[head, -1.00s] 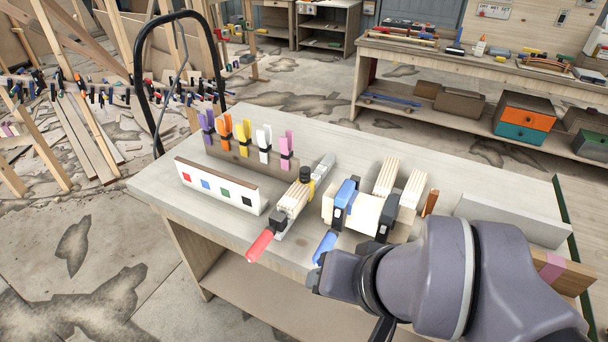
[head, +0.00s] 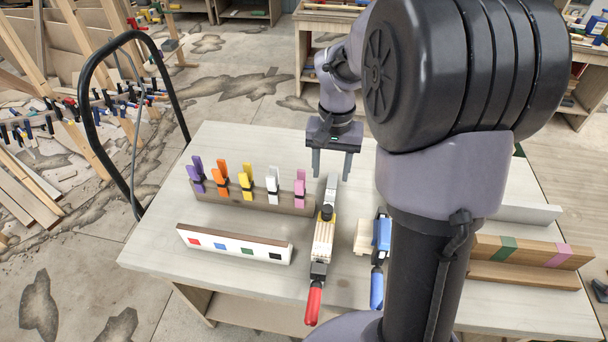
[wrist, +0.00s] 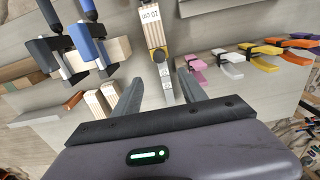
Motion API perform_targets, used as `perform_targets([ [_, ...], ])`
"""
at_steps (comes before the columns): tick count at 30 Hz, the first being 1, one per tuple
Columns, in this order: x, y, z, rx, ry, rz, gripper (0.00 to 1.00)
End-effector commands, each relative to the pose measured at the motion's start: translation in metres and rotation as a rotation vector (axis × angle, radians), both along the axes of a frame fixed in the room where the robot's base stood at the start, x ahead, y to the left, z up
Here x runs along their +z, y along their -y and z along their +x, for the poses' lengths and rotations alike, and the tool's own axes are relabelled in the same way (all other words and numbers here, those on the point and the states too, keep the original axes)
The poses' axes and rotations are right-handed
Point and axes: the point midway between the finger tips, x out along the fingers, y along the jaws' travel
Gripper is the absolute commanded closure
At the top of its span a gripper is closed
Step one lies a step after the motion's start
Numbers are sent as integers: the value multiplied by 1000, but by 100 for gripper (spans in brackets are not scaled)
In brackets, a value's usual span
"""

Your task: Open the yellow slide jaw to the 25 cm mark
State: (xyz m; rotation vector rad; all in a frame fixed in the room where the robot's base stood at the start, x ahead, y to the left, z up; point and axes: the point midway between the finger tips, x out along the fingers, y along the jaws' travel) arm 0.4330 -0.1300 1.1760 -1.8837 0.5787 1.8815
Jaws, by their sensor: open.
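The yellow slide jaw (wrist: 157,45) with a black knob (wrist: 159,57) sits on a steel bar clamp, against a pale wooden block stack (wrist: 149,22) labelled "10 cm". In the head view the knob (head: 326,213), the pale stack (head: 323,240) and the red handle (head: 313,304) line up along the clamp. The bare bar end (head: 332,182) runs beyond the jaw. My gripper (head: 331,174) is open and empty above that far end. In the wrist view its fingers (wrist: 159,82) appear either side of the bar, short of the jaw. The 25 cm mark is not readable.
A rack of small coloured clamps (head: 250,199) stands left of the bar. A white board with coloured squares (head: 235,244) stands nearer. A blue-handled clamp (head: 377,288) lies close on the right. Wooden boards (head: 530,250) lie further right. The back left tabletop is clear.

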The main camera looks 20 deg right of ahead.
Motion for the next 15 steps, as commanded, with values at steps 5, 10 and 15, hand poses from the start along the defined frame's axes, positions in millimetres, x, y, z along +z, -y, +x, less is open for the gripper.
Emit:
perform_targets([
  [5,-60,-1,-1,1,-3,2,51],
  [10,-107,-1,-1,1,-3,2,51],
  [15,-137,-1,0,1,-1,2,51],
])
